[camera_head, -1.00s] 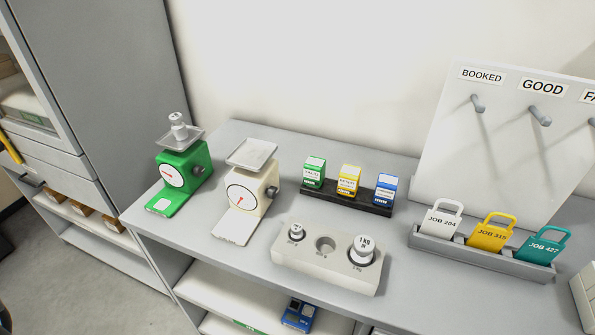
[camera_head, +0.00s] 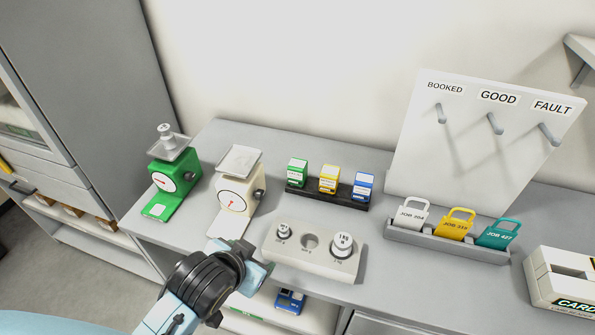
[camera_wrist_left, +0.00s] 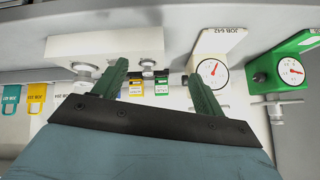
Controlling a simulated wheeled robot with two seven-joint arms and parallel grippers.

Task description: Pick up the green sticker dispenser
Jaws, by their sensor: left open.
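The green sticker dispenser (camera_head: 297,172) stands at the left end of a dark rack (camera_head: 328,193), beside a yellow dispenser (camera_head: 329,178) and a blue one (camera_head: 362,186). My left gripper (camera_head: 255,262) is at the front edge of the table, in front of the weight block and well short of the rack. In the left wrist view its two fingers (camera_wrist_left: 152,88) are apart with nothing held between them. That view is upside down, and the green dispenser (camera_wrist_left: 161,76) shows small between the fingers, beyond the weight block. My right gripper is not in view.
A weight block (camera_head: 312,262) with two weights lies between my left gripper and the rack. A green scale (camera_head: 172,177) bearing a weight and a cream scale (camera_head: 236,185) stand left. A tag tray (camera_head: 448,248), a hook board (camera_head: 480,150) and a card box (camera_head: 562,285) are right.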

